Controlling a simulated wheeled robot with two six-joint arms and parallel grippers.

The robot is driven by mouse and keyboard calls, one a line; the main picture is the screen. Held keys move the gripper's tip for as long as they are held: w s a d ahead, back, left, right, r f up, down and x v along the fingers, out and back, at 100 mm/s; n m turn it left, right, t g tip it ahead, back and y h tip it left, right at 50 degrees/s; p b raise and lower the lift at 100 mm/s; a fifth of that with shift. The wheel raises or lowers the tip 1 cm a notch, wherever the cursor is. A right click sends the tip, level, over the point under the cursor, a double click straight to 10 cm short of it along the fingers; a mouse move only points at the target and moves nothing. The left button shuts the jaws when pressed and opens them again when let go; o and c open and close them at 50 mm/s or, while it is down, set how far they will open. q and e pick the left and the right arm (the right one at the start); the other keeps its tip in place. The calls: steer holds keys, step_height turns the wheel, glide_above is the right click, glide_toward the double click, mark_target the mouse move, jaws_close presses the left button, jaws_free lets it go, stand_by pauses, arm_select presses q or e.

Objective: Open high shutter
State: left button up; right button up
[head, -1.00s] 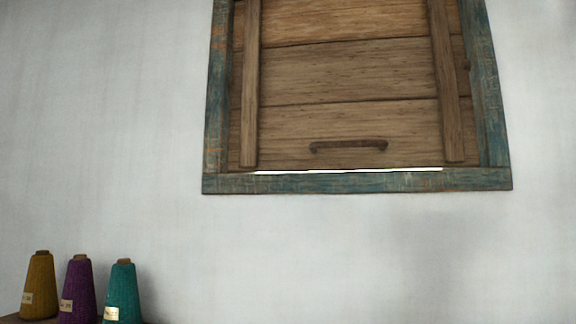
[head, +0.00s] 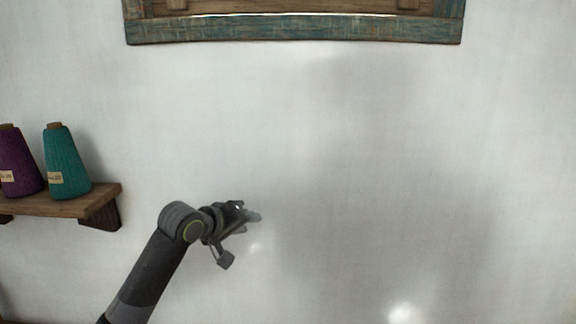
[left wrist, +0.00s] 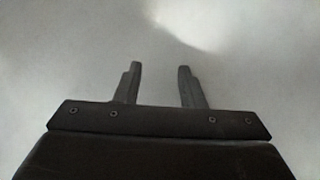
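The high shutter (head: 290,6) shows only as its bottom strip of wood at the top of the head view. The blue-green weathered frame (head: 295,29) runs below it, with a thin bright gap between the two. The shutter's handle is out of view. My left gripper (head: 252,220) is well below the frame, in front of the white wall. In the left wrist view my left gripper (left wrist: 158,78) has its two fingers apart with nothing between them, facing the bare wall. My right gripper is not in view.
A wooden wall shelf (head: 65,203) stands at the left, holding a purple yarn cone (head: 18,165) and a teal yarn cone (head: 66,165). The white wall (head: 400,150) between the frame and my left arm is clear.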

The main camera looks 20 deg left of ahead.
arm_select(q)
steer(key=r, duration=0.6)
steer(key=r+t+h, duration=0.1)
steer(key=r, duration=0.4)
steer(key=w+d+r+n+t, duration=0.1)
steer(key=r, duration=0.5)
steer(key=shift+r+h, duration=0.3)
steer(key=shift+r, duration=0.05)
steer(key=s+r+n+t+h, duration=0.15)
steer(key=s+r, duration=0.25)
steer(key=r, duration=0.6)
steer(key=s+r+h+p, duration=0.15)
steer(key=s+r, duration=0.25)
steer(key=r, duration=0.7)
steer(key=s+r+n+t+h+b, duration=0.15)
steer(key=s+r, duration=0.25)
steer(key=r, duration=0.6)
steer(key=shift+h, duration=0.25)
steer(key=p+x, duration=0.8)
steer(key=x, duration=0.8)
steer(key=shift+w+p, duration=0.2)
steer(key=shift+p, duration=0.15)
steer(key=shift+w+d+f, duration=0.1)
steer(key=shift+w+d, duration=0.2)
steer(key=shift+w, duration=0.15)
jaws_close()
